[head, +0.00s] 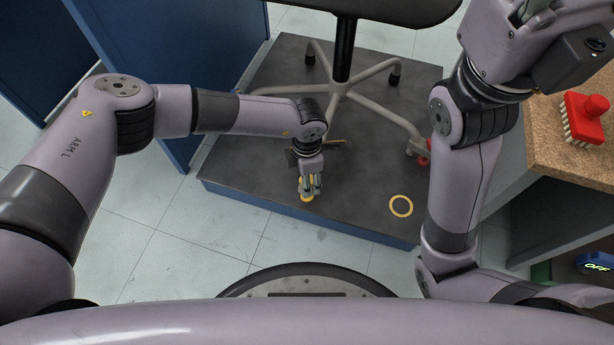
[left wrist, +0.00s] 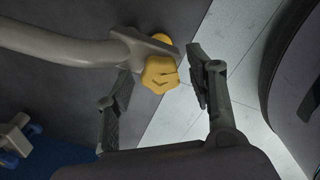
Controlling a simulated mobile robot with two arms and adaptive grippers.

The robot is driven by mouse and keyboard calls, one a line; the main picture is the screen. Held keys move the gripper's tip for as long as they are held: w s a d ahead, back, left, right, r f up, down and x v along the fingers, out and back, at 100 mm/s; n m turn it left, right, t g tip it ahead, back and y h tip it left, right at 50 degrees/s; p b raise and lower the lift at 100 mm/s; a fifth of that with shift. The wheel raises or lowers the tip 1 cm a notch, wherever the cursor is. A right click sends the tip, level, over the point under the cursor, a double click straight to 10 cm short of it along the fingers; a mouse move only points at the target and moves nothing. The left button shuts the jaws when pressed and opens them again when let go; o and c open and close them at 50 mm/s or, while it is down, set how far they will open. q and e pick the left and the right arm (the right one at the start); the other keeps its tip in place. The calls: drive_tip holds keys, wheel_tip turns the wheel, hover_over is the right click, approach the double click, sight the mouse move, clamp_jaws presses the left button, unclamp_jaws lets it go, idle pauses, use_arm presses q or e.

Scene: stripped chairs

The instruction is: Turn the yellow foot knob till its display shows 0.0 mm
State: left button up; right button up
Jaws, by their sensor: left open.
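The yellow foot knob (left wrist: 160,72) is lobed and sits at the end of a grey chair leg (left wrist: 60,45) in the left wrist view. My left gripper (left wrist: 158,78) is open, with one finger on each side of the knob and a small gap at both sides. In the head view my left gripper (head: 311,184) points down at the platform's front and mostly covers the knob (head: 307,198). I see no readable millimetre display. My right gripper (head: 530,12) is cut off at the top right edge, its fingers not clear.
The chair base (head: 345,90) stands on a dark platform (head: 265,150) with blue sides. A red foot (head: 423,161) and a yellow ring (head: 401,206) are to the right. A blue device reads OFF (head: 597,262).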

use_arm(q)
drive_tip(key=shift+c, duration=0.4)
drive_tip(key=c, duration=1.1)
drive_tip(key=shift+m, duration=0.3)
drive_tip(key=shift+m, duration=2.7)
drive_tip(key=o, duration=1.2)
